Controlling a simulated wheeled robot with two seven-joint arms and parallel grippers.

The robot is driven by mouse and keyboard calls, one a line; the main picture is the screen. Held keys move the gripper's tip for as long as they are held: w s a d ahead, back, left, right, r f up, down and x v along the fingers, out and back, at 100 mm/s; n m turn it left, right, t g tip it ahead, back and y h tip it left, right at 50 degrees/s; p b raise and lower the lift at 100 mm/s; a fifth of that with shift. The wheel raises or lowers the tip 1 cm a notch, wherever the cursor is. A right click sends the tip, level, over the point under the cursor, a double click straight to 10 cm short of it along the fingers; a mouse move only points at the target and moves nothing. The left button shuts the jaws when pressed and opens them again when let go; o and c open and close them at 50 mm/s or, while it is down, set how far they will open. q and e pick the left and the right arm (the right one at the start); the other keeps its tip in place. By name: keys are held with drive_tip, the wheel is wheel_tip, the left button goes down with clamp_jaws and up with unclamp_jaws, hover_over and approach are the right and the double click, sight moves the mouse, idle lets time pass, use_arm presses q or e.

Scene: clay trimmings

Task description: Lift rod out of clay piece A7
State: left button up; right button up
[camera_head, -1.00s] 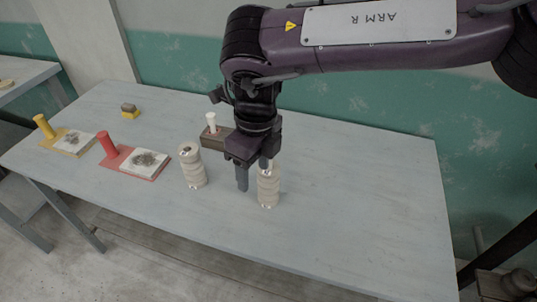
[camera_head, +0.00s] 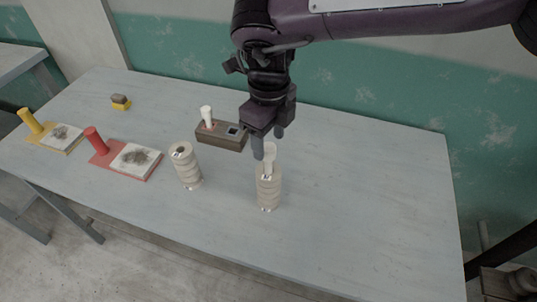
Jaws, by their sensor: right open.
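Two pale, ridged clay pieces stand upright on the table: one at the left (camera_head: 187,170) and one at the right (camera_head: 268,192). I cannot read a label on either, so I cannot tell which is A7. A pale rod (camera_head: 269,158) stands up out of the top of the right piece. My right gripper (camera_head: 268,143) is open and points down at the rod's upper end. Its fingers are apart and nothing is held between them. Whether they touch the rod is unclear. My left gripper is not in view.
A brown block (camera_head: 226,142) with a white-topped peg (camera_head: 206,115) and a dark square socket stands behind the pieces. The table's right side is clear.

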sight(269, 147)
wheel_tip(269, 147, down, 5)
drive_tip(key=shift+s+r+p, duration=0.15)
drive_tip(key=shift+r+p, duration=0.05)
drive_tip(key=shift+p, duration=0.4)
drive_tip(key=shift+f, duration=0.25)
drive_tip(key=shift+c, duration=0.4)
drive_tip(key=c, duration=1)
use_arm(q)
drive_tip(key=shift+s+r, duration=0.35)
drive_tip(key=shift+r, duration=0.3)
